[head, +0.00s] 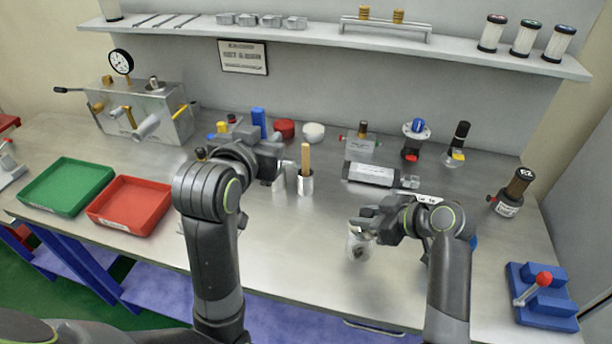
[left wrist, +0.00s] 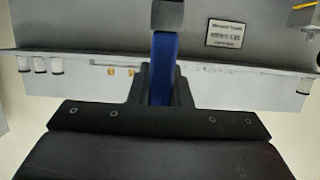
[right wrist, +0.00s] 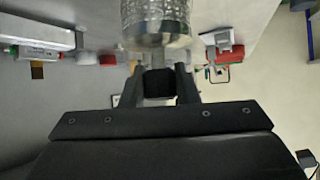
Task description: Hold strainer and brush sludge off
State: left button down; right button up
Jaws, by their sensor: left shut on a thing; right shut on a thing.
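My left gripper (head: 270,160) is shut on a blue bar-like handle, seen between its fingers in the left wrist view (left wrist: 163,70). A grey block (left wrist: 167,14) sits at the handle's far end; this looks like the brush, but its bristles cannot be made out. My right gripper (head: 368,222) is shut on the strainer (head: 357,244), a pale mesh cylinder held above the bench. In the right wrist view, the strainer's mesh and metal rim (right wrist: 156,25) show beyond the fingers. Brush and strainer are apart. Any sludge is hard to tell.
A metal cup (head: 305,184) with a wooden-handled tool stands between the arms. A green tray (head: 68,188) and a red tray (head: 128,204) lie at left. A grey block (head: 371,174) and several small fittings stand behind. A blue fixture (head: 541,293) sits at right.

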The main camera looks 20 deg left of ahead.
pick_arm(q)
jog(key=s+d+f+m+g+h, duration=0.3)
jog(key=d+f+m, duration=0.1)
jog(key=f+m, duration=0.4)
jog(key=s+d+f+m+g+h, duration=0.2)
jog(key=d+f+m+g+h, duration=0.1)
jog(key=d+f+m, duration=0.2)
jog(key=s+d+f+m+g+h, duration=0.3)
jog(key=d+f+m+g+h, duration=0.1)
jog(key=f+m, duration=0.6)
jog(key=shift+s+d+f+m, duration=0.15)
jog(key=shift+s+d+m, duration=0.05)
jog(key=shift+m, duration=0.55)
jog(key=shift+s+d+f+m, duration=0.15)
jog(key=shift+m, duration=0.6)
jog(key=s+d+f+m+g+h, duration=0.2)
jog(key=s+d+f+m+g, duration=0.3)
jog(key=s+m, duration=0.4)
jog(key=shift+m, duration=0.5)
jog(key=shift+w+a+r, duration=0.1)
jog(key=shift+w+r, duration=0.05)
jog(key=shift+w, duration=1.55)
jog(key=shift+w+r, duration=0.15)
jog(key=shift+w, duration=1.55)
jog(key=shift+w, duration=0.75)
jog(key=shift+r, duration=0.15)
jog(key=shift+r, duration=0.45)
jog(key=shift+r, duration=0.2)
